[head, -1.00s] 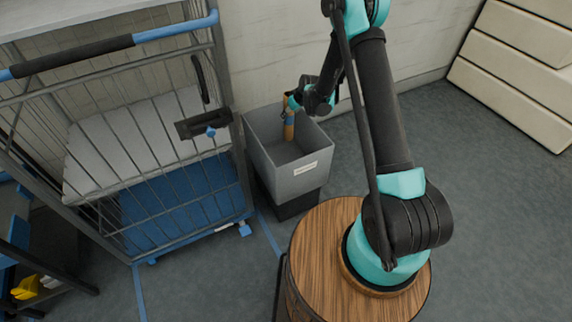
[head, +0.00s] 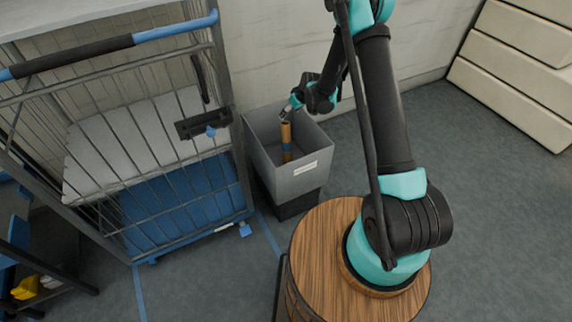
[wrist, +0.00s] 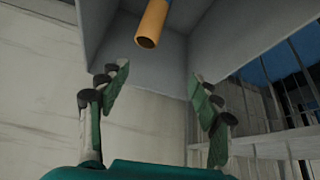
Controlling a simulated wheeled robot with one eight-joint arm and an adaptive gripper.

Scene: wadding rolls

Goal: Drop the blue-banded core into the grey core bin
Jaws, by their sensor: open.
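The blue-banded core (head: 286,139) is a tan cardboard tube with a blue band. It stands about upright inside the grey core bin (head: 300,178), below my gripper (head: 287,113). In the wrist view the core's open end (wrist: 152,27) shows beyond the fingertips, apart from them, with a bit of blue at the top edge. My gripper (wrist: 158,92) has its fingers spread wide with nothing between them. The bin's grey walls (wrist: 150,75) show behind the core. I cannot tell whether the core's lower end touches the bin floor.
A wire cage trolley (head: 165,185) with a blue base stands close to the left of the bin. A pale wall (head: 270,50) is behind it. Cream stepped blocks (head: 515,75) are at the far right. Grey floor (head: 480,230) is clear at right.

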